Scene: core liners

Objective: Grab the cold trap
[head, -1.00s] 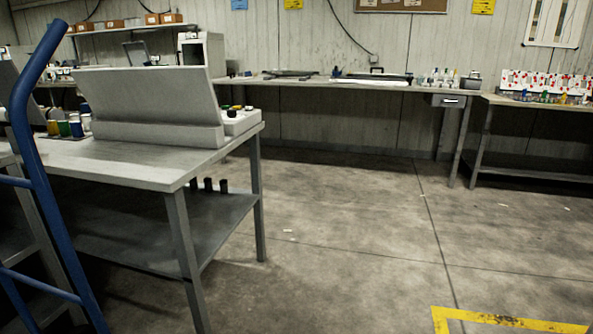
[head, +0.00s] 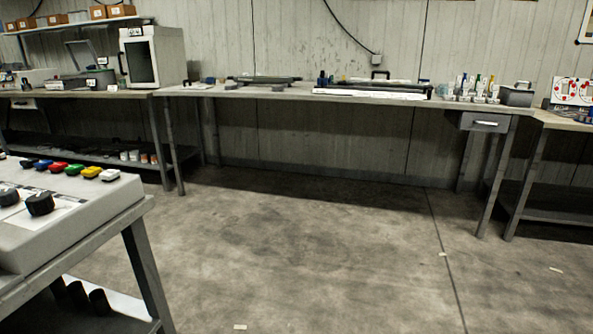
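I cannot tell which thing is the cold trap; nothing in the head view is clearly recognisable as one. Small items stand on the long back bench (head: 280,92). Among them are a group of small bottles or vials (head: 478,88) at its right, a grey box with a handle (head: 517,95) beside them, and long dark flat equipment (head: 264,80) left of the middle. These are too small to make out in detail. Neither of my grippers is in view.
A console with coloured buttons (head: 60,215) sits on a near table at the lower left. A white cabinet with a dark window (head: 152,56) stands at the back left. A red-and-white board (head: 572,91) is at the far right. The concrete floor (head: 300,245) between is clear.

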